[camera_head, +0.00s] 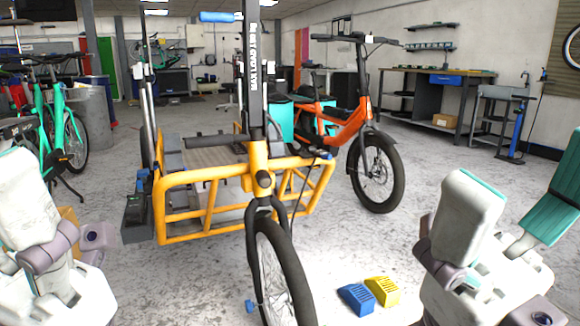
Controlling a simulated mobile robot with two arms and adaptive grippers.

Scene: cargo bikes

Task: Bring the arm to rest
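My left arm (35,225) stands at the lower left edge, its white links and grey-purple joint folded close to the camera. My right arm (470,235) stands at the lower right, with white links, a grey-purple joint and a teal-faced link at the far right. Neither arm is seen touching the bike. No gripper fingers show for either arm, so what they hold is hidden.
A yellow-framed cargo bike (205,205) stands close in front, between my arms. A blue block (356,299) and a yellow block (382,291) lie on the floor by its front wheel (280,272). An orange bike (350,128) stands behind. Floor right of it is clear.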

